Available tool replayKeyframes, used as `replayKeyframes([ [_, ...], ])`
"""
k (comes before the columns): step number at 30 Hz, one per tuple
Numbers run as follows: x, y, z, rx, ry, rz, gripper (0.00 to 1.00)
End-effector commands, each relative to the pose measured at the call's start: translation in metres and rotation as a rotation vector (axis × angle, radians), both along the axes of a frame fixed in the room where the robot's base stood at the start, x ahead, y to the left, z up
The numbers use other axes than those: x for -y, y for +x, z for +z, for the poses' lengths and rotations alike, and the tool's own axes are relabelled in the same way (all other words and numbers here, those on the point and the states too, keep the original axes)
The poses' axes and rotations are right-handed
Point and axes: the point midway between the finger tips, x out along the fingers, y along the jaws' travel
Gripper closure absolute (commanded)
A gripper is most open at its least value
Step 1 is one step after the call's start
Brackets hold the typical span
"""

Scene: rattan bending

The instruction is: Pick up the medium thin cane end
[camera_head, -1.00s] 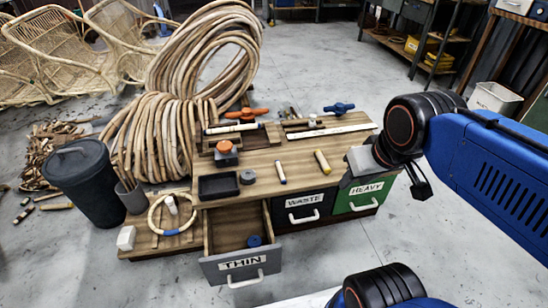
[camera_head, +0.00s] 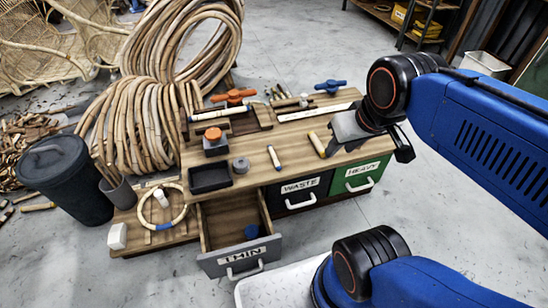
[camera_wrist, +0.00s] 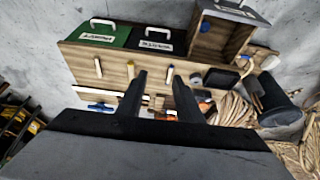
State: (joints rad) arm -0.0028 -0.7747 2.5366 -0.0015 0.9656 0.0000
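Short cane ends lie on the wooden bench top. One has a dark tip (camera_head: 273,157) and a yellower one (camera_head: 316,144) lies to its right. The wrist view shows these two, the dark-tipped one (camera_wrist: 170,74) and the yellower one (camera_wrist: 130,70), plus another (camera_wrist: 98,68) that my arm hides in the head view. I cannot tell which is the medium one. My gripper (camera_wrist: 159,80) is open and empty above the bench; the dark-tipped cane appears between its fingers, apart from them. The THIN drawer (camera_head: 243,257) is pulled open with a blue item inside.
The WASTE drawer (camera_head: 302,191) and HEAVY drawer (camera_head: 360,177) are shut. A black tray (camera_head: 210,178), a grey cylinder (camera_head: 241,165), an orange-topped block (camera_head: 214,141) and clamps (camera_head: 330,86) stand on the bench. Cane coils (camera_head: 140,125) and a dark bin (camera_head: 65,180) are at left.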

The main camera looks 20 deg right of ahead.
Motion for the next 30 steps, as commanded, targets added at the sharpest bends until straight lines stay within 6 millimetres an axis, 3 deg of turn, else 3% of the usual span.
replayKeyframes([
  [7,0.0,0.0,0.0,0.0,0.0,0.0,0.68],
  [8,0.0,0.0,0.0,0.0,0.0,0.0,0.62],
  [10,0.0,0.001,0.0,-0.002,0.0,0.0,0.62],
  [14,-0.001,0.011,0.001,-0.016,0.002,0.001,0.62],
  [30,-0.014,0.107,-0.005,-0.139,0.011,0.003,0.62],
])
